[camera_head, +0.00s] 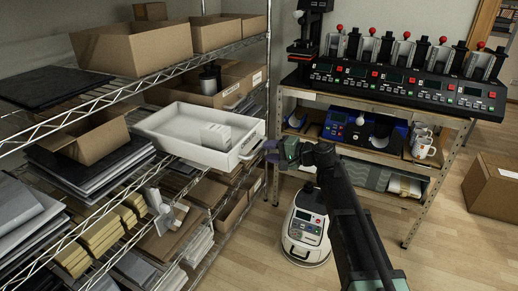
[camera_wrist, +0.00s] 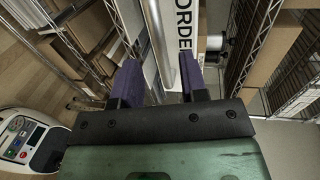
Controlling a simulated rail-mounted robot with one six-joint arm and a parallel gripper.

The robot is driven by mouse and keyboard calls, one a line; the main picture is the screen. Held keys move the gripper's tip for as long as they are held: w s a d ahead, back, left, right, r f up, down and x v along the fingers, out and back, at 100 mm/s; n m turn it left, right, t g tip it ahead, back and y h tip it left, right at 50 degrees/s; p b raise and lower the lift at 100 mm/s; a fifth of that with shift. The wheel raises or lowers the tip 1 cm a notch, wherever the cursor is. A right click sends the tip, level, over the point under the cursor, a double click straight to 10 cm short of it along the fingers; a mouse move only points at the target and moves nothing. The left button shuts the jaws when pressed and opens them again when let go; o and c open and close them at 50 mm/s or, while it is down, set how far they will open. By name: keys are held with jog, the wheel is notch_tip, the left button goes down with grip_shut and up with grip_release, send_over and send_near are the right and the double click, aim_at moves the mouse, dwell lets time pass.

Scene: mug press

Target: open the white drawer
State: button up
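The white drawer (camera_head: 165,130) sits on the wire shelving in the head view, and its inside is visible from above. A white box (camera_head: 215,136) stands inside it. The drawer's front carries a bar handle (camera_head: 250,146); a silver bar, apparently this handle, runs between my fingers in the wrist view (camera_wrist: 162,45). My gripper (camera_head: 270,151) is at the drawer's front by the handle. In the wrist view my gripper (camera_wrist: 160,82) has its two purple fingers apart, one on each side of the bar, with gaps visible. Whether the fingertips touch the bar is hard to tell.
Cardboard boxes (camera_head: 130,47) fill the shelving around the drawer. A white rounded machine with a control panel (camera_head: 306,228) stands on the floor. A bench with several presses (camera_head: 400,85) is at the back right. Clear wooden floor lies at the front right.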

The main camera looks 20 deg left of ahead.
jog(key=v, duration=0.5)
jog(key=shift+d+r+p, duration=0.1)
jog(key=shift+d+p, duration=0.2)
jog(key=shift+p, duration=0.05)
jog(key=s+d+f+n+g+h, duration=0.25)
jog(key=s+d+f+h, duration=0.55)
jog(key=s+d+f, duration=0.4)
jog(key=s+d+f+h, duration=0.1)
jog(key=s+d+h, duration=0.2)
jog(key=s+d, duration=0.3)
jog(key=s+d+h, duration=0.4)
jog(key=s+d, duration=0.2)
jog(key=d, duration=0.4)
jog(key=shift+d+f, duration=0.2)
jog(key=shift+f, duration=0.15)
